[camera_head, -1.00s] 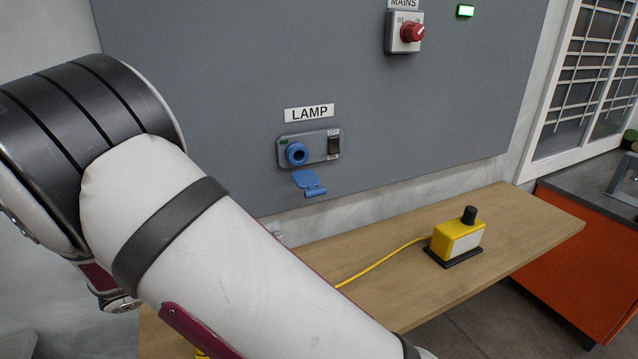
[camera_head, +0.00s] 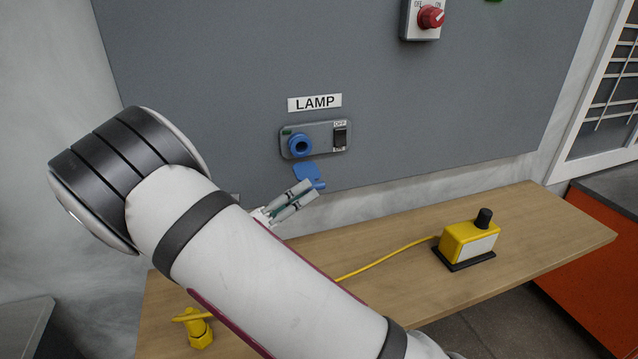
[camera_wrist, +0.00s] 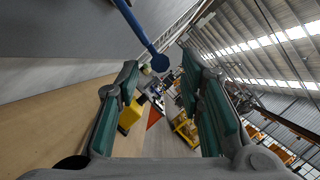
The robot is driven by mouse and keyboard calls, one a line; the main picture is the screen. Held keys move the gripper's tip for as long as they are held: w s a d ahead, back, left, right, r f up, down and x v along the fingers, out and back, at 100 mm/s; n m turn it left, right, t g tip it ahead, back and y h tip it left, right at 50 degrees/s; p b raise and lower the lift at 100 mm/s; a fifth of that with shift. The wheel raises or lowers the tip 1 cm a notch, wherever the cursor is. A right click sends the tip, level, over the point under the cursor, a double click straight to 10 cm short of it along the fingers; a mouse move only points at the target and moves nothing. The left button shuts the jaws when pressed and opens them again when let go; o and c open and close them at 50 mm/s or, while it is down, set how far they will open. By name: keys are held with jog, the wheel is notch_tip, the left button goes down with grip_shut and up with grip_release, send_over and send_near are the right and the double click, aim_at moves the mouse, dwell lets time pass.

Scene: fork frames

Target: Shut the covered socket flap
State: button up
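The blue socket flap (camera_head: 307,170) hangs open below the blue round socket (camera_head: 300,146), which sits in the grey LAMP box (camera_head: 322,138) on the grey wall panel. My gripper (camera_head: 307,192) is just below the flap in the head view, with its fingertips close to the flap's lower edge. I cannot tell whether they touch. In the wrist view my gripper (camera_wrist: 160,78) is open, with its two green-padded fingers apart and nothing between them. A blue shape, probably the flap (camera_wrist: 140,32), comes in from the top of that view, above the fingertips.
A wooden bench (camera_head: 390,285) runs below the panel. On it are a yellow box with a black knob (camera_head: 468,240), a yellow cable (camera_head: 385,259) and a yellow plug (camera_head: 199,329). A black switch (camera_head: 340,136) is right of the socket; a red MAINS knob (camera_head: 430,17) is higher up.

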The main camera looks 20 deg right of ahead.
aim_at(317, 183)
jog(key=shift+p+x, duration=0.4)
jog(key=shift+x, duration=1.8)
grip_shut()
